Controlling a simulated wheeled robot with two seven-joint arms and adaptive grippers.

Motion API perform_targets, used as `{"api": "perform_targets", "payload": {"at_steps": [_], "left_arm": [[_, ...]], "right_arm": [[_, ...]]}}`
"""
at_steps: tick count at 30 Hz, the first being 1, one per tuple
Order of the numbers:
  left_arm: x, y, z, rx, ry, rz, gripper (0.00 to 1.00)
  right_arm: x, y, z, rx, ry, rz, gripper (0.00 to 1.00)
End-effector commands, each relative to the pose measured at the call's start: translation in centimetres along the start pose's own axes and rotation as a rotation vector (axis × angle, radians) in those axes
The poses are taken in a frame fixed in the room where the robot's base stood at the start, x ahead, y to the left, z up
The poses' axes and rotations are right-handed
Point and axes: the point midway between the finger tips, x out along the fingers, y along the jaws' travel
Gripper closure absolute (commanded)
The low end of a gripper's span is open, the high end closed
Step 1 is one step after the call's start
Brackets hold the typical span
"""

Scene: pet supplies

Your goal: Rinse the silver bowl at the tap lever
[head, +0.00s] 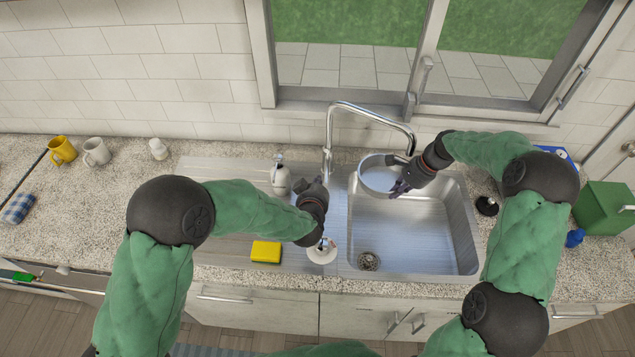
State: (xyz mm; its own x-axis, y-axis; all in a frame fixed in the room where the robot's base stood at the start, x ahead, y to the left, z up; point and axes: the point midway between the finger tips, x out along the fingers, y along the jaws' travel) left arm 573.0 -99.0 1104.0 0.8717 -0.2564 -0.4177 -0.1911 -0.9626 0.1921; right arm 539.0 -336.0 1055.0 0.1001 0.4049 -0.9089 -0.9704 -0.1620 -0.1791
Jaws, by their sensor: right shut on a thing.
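The silver bowl (376,178) is at the back left of the sink basin, under the end of the tap spout. My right gripper (401,176) is shut on the bowl's right side. The curved chrome tap (346,106) stands behind the sink, with its lever (326,158) low on its left side. My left gripper (323,184) is just in front of the lever; its fingers are dark and small, and I cannot tell whether they touch the lever or how far apart they are. I cannot make out running water.
The sink basin (420,235) is otherwise empty. A soap bottle (281,179), yellow sponge (266,252) and white round brush (321,254) are around my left forearm. A dark stopper (486,206) and green box (604,208) are at right; mugs (96,151) stand far left.

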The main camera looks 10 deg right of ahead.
Motion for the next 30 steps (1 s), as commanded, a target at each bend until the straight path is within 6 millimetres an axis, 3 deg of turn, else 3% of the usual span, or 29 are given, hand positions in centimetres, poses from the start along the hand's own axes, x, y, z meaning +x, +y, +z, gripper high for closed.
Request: {"api": "perform_targets", "payload": {"at_steps": [30], "left_arm": [[-0.4, 0.2, -0.9, 0.000, 0.000, 0.000, 1.00]], "right_arm": [[1.9, 1.1, 5.4, -0.001, 0.000, -0.001, 1.00]]}}
